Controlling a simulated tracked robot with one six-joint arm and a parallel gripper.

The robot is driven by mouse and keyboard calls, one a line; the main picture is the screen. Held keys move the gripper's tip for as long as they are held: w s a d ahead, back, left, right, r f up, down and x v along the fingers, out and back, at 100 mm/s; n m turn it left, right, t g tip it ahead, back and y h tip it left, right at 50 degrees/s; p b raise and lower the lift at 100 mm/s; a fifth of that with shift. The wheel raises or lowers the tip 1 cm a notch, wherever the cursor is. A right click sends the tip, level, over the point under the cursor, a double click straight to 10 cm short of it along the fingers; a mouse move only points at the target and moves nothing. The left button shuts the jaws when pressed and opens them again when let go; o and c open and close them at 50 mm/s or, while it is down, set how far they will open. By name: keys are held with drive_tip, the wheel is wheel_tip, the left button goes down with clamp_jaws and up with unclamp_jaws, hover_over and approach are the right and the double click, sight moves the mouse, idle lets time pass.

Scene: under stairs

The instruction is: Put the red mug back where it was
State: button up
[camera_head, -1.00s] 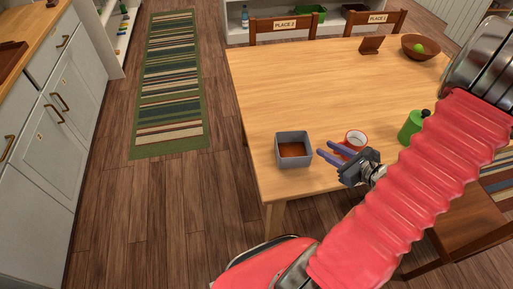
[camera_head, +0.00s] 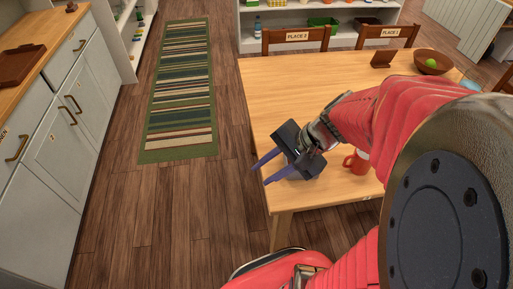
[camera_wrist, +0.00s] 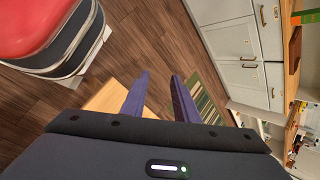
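The red mug (camera_head: 360,163) stands on the wooden table (camera_head: 290,85) near its front edge, partly hidden by my arm, with its handle towards the left. My gripper (camera_head: 262,175) is to the left of the mug, apart from it, over the table's front left corner. Its two purple fingers point left and are spread with nothing between them. The wrist view also shows the empty gap between the fingers (camera_wrist: 160,92), with floor beyond.
A wooden bowl with a green ball (camera_head: 431,63) and a small brown stand (camera_head: 382,60) are at the table's back right. Two labelled chairs (camera_head: 296,38) line the far side. White cabinets (camera_head: 75,130) stand left. The floor and striped rug (camera_head: 180,90) between are clear.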

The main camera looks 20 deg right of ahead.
drive_tip(key=s+a+r+n+t+h, duration=0.1)
drive_tip(key=s+r+n+h, duration=0.1)
drive_tip(key=r+n, duration=0.3)
drive_tip(key=s+a+r+n+t+h, duration=0.1)
drive_tip(key=s+a+r+n+h, duration=0.1)
drive_tip(key=r+n+h, duration=0.2)
drive_tip(key=r+n, duration=0.1)
drive_tip(key=n, duration=0.2)
drive_tip(key=shift+a+r, duration=0.15)
drive_tip(key=shift+r, duration=0.25)
drive_tip(key=shift+s, duration=0.2)
